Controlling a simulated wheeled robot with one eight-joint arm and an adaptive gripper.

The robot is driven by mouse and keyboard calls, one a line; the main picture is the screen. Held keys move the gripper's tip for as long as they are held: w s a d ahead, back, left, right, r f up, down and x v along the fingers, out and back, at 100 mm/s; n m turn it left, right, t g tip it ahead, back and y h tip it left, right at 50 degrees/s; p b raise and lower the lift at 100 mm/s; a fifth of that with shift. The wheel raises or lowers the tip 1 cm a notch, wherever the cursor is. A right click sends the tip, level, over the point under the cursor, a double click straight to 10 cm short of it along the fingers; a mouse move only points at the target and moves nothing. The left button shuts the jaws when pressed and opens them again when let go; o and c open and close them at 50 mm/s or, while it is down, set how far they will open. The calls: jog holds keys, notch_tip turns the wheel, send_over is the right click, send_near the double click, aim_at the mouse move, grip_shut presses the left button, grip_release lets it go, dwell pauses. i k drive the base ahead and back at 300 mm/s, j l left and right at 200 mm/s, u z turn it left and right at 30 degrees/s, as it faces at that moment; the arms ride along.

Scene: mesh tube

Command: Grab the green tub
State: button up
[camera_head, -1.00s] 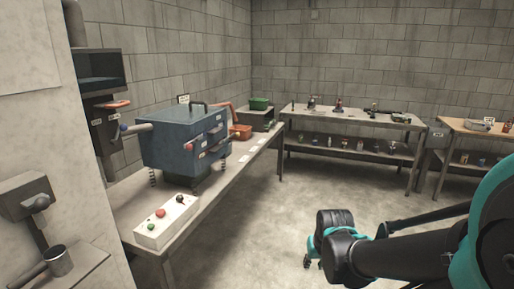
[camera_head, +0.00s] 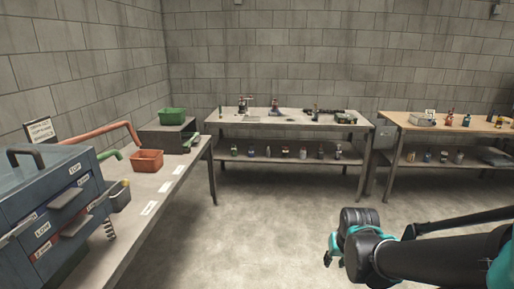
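The green tub (camera_head: 172,116) sits on a dark grey box (camera_head: 160,141) at the far end of the left bench, close to the back wall. My gripper (camera_head: 333,252) is low at the lower right, above the open floor. It is well apart from the tub. Its fingers are small and partly hidden behind the black wrist, so whether they are open or shut does not show.
A blue drawer cabinet (camera_head: 50,205) stands at the near left. An orange tub (camera_head: 147,160), a grey bin (camera_head: 118,196) and white labels lie along the left bench (camera_head: 150,222). Two benches with bottles stand along the back wall. The concrete floor (camera_head: 260,235) between is clear.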

aim_at(168, 117)
jog(key=i+l+u, duration=0.1)
jog(key=i, duration=1.75)
jog(key=i+u, duration=0.45)
jog(key=i+l+u, duration=0.25)
jog(key=i+u, duration=0.2)
jog(key=i+l, duration=0.05)
jog(key=i, duration=0.05)
